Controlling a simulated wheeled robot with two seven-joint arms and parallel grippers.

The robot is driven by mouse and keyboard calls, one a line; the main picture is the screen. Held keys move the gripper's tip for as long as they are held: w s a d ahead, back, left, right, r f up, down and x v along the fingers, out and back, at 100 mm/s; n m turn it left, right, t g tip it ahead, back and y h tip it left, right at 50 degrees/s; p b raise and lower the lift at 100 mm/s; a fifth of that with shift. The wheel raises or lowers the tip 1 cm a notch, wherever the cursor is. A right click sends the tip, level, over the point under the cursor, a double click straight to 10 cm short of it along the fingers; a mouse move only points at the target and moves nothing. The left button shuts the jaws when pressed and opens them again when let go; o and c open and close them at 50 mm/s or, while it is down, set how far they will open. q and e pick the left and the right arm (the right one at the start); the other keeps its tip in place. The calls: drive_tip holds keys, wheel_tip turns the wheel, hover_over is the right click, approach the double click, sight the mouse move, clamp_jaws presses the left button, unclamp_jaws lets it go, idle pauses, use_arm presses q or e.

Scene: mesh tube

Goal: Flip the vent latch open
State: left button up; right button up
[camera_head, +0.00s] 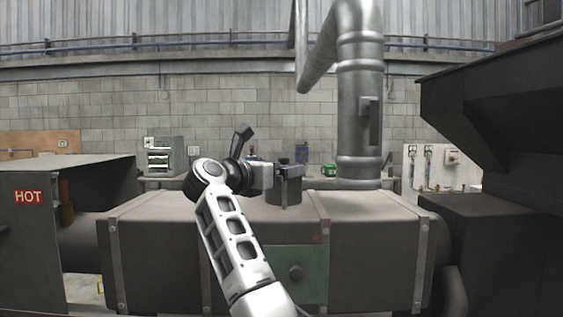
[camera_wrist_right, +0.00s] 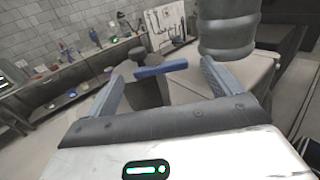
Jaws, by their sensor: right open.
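The vent is a short dark cylinder (camera_head: 285,194) standing on top of the long grey machine housing. It also shows in the right wrist view (camera_wrist_right: 148,91). Its latch is a blue bar (camera_wrist_right: 161,69) across the top of the cylinder, seen between my fingertips in the wrist view. My right gripper (camera_head: 291,170) is at the top of the vent, and its two fingers stand apart in the wrist view (camera_wrist_right: 163,72). I cannot tell whether a finger touches the bar. In the head view the gripper hides most of the latch. My left gripper is not in view.
A thick metal pipe (camera_head: 359,110) rises from the housing (camera_head: 375,215) just right of the vent. A dark hopper (camera_head: 500,110) overhangs at the right. A box marked HOT (camera_head: 28,197) stands at the left. A workbench with small items lies behind.

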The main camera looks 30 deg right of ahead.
drive_tip(key=x, duration=0.2)
drive_tip(key=shift+w+d, duration=0.1)
drive_tip(key=shift+d, duration=0.1)
drive_tip(key=c, duration=1)
